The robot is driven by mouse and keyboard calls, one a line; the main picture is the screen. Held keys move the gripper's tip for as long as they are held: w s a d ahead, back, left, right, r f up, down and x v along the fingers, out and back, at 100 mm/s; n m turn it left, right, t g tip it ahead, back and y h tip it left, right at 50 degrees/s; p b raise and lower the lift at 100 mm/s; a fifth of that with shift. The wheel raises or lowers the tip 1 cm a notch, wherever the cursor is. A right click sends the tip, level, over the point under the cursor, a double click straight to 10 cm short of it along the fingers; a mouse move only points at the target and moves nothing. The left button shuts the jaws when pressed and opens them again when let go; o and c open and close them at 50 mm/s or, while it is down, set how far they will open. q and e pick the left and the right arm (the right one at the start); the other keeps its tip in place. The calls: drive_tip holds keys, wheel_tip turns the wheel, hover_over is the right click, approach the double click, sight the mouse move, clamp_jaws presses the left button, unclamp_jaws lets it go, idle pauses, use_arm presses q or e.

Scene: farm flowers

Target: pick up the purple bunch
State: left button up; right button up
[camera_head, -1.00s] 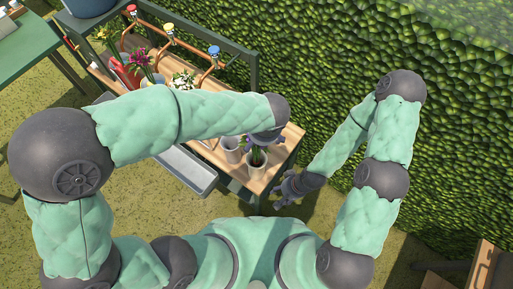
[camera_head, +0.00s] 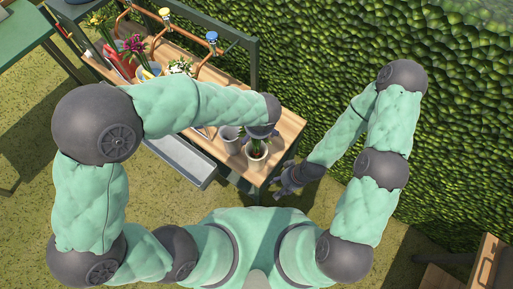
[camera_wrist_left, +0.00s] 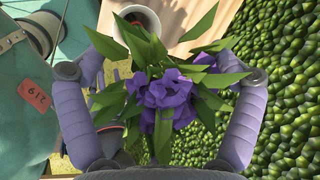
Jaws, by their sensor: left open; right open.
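The purple bunch (camera_wrist_left: 168,98) has purple blooms and long green leaves. In the left wrist view it fills the space between the two spread fingers of my left gripper (camera_wrist_left: 160,62), which is open around it. In the head view my left gripper (camera_head: 262,131) is above the white pot (camera_head: 257,162) near the table's right end. Green leaves show in that pot; the purple blooms are mostly hidden by the gripper there. The pot's rim also shows at the top of the left wrist view (camera_wrist_left: 146,18). My right gripper (camera_head: 280,189) is low beside the table's right end, open and apart from the pot.
The wooden table (camera_head: 289,127) holds another pale pot (camera_head: 230,136), white flowers (camera_head: 180,66), magenta flowers (camera_head: 134,45) and a copper pipe rack with coloured taps (camera_head: 212,37). A grey trough (camera_head: 180,160) runs along its front. A green hedge (camera_head: 320,60) stands behind.

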use_arm(q)
drive_tip(key=shift+w+f, duration=0.1)
drive_tip(key=shift+f, duration=0.35)
drive_tip(key=c, duration=1.8)
wheel_tip(320, 180, up, 18)
drive_tip(key=p, duration=0.5)
drive_tip(key=shift+r, duration=0.1)
wheel_tip(320, 180, up, 2)
drive_tip(key=shift+r+p, duration=0.25)
drive_tip(key=shift+p, duration=0.75)
